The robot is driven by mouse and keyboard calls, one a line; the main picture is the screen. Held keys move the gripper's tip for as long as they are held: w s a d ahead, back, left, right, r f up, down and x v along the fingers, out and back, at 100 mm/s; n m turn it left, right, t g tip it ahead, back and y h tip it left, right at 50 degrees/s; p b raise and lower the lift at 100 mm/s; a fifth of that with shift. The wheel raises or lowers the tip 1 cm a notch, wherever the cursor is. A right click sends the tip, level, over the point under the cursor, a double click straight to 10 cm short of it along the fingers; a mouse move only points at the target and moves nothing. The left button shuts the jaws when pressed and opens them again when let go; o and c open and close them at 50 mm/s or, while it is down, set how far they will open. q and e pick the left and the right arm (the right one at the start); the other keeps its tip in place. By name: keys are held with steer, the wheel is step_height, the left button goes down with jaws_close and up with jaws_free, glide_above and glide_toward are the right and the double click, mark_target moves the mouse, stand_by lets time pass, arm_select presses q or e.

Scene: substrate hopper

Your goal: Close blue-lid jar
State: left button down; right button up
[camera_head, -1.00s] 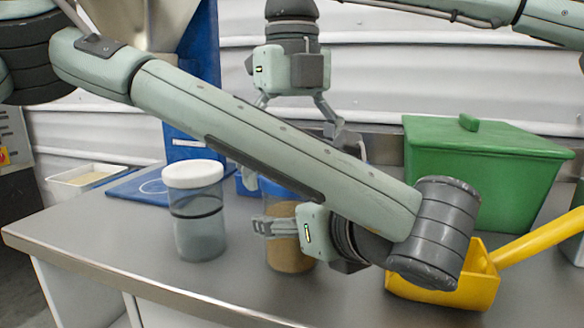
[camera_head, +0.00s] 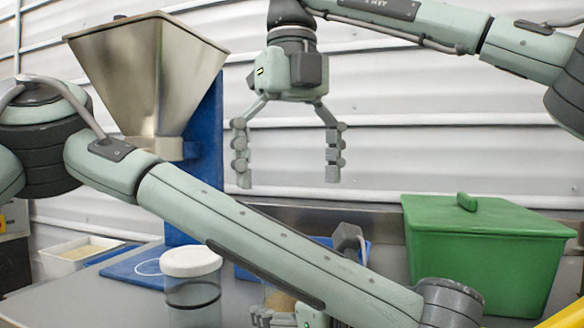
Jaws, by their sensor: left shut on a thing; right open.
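The jar with tan contents (camera_head: 279,299) stands low in the centre, mostly hidden by my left forearm and cut by the bottom edge. My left gripper (camera_head: 264,316) is shut on this jar, its fingers across the side; only part of it shows. The jar's top is behind my forearm, so I cannot tell how the blue lid sits. My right gripper (camera_head: 287,178) is open and empty, high above the jar with its fingers pointing down and spread apart.
A clear jar with a white lid (camera_head: 191,262) stands left of the held jar. Blue parts of a container (camera_head: 244,273) show behind my forearm. A green lidded bin (camera_head: 488,255) is at right, a yellow scoop (camera_head: 566,312) in the corner. A metal hopper (camera_head: 150,75) stands back left.

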stand_by(0.3)
arm_select(q)
steer(key=shift+c, duration=1.3)
jaws_free()
steer(key=v, duration=1.2)
